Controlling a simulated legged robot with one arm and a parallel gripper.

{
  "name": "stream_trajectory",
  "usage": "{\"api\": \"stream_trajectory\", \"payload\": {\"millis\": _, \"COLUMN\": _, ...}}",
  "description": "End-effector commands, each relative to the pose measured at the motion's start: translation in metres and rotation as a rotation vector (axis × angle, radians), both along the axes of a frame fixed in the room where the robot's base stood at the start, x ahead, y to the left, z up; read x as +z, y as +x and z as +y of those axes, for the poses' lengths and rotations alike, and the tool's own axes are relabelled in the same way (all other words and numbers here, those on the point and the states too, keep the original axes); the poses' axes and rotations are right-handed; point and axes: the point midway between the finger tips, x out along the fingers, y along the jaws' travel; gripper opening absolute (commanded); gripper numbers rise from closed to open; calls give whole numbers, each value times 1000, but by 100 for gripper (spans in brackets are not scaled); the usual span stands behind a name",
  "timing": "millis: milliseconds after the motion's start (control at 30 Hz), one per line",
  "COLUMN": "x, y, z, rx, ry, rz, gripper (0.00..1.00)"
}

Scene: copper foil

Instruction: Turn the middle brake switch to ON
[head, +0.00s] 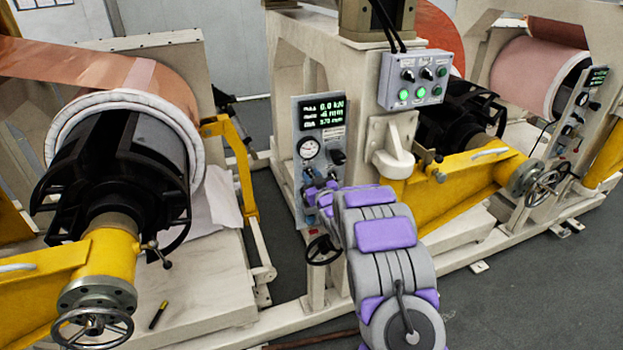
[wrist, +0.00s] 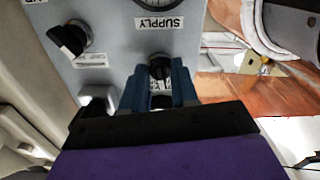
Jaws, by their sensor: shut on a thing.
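The grey control panel (head: 320,118) at the middle stand has a digital readout, a round gauge and several black knobs. My gripper (head: 318,192) is at the panel's lower half. In the wrist view the blue fingers of my gripper (wrist: 160,85) are on either side of a small black rotary switch (wrist: 160,66), shut on it. The switch sits beside the upside-down SUPPLY label. Its lower part and its own label are partly hidden by the fingers.
Another black knob (wrist: 70,40) is at the upper left in the wrist view. A box with green buttons (head: 416,80) hangs right of the panel. A handwheel (head: 322,250) is below my gripper. A copper roll (head: 130,75) stands at left.

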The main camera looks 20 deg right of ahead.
Motion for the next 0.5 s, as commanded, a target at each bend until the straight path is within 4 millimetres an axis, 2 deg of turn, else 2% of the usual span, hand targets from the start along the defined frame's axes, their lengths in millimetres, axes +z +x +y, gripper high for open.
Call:
{"api": "stream_trajectory", "payload": {"millis": 200, "x": -2, "y": 0, "z": -1, "rx": -1, "ry": -170, "rz": -5, "gripper": 0}}
{"api": "stream_trajectory", "payload": {"millis": 500, "x": -1, "y": 0, "z": 0, "rx": 0, "ry": -321, "rz": -9, "gripper": 0}}
